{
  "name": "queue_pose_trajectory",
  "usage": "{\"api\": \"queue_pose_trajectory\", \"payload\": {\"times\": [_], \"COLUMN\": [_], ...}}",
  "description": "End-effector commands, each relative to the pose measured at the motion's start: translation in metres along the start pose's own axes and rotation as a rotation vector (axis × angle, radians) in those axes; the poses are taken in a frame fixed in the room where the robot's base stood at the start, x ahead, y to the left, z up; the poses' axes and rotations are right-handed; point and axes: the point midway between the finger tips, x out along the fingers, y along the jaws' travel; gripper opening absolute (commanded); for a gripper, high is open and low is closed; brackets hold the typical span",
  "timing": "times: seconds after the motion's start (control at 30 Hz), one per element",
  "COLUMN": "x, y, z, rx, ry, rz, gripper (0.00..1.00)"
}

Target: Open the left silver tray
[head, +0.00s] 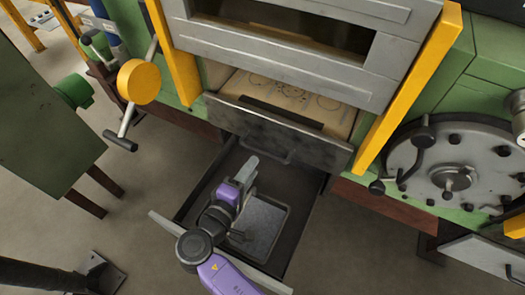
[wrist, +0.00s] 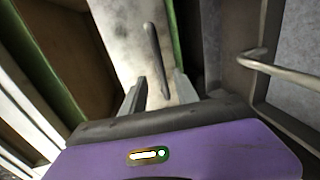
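A dark-walled tray with a silver front panel (head: 166,225) is pulled out below the furnace front in the head view. A grey flat inset (head: 262,228) lies in it. My gripper (head: 248,170) is over this tray in the head view, with my arm crossing its front panel. In the wrist view, my gripper (wrist: 160,86) has its two fingers apart. A dark bar handle (wrist: 153,50) on a pale metal panel (wrist: 120,35) appears ahead, its near end between the fingers. I cannot tell whether they touch it.
Another silver tray (head: 485,257) is at the lower right, below the round bolted hatch (head: 450,165). A dark front panel with a handle (head: 265,152) is behind my gripper.

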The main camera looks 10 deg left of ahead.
Motion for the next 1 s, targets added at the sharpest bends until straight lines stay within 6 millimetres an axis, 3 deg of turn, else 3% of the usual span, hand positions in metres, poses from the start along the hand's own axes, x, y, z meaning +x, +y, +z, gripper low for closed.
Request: {"api": "queue_pose_trajectory", "payload": {"times": [0.6,0.97,1.0], "x": [0.073,0.078,0.078], "y": [-0.001,-0.001,-0.001], "z": [0.005,0.005,0.005], "rx": [-0.001,0.0,0.0], "ry": [-0.015,-0.013,-0.013], "rz": [-0.003,-0.004,-0.004], "gripper": [0.36,0.36,0.28]}}
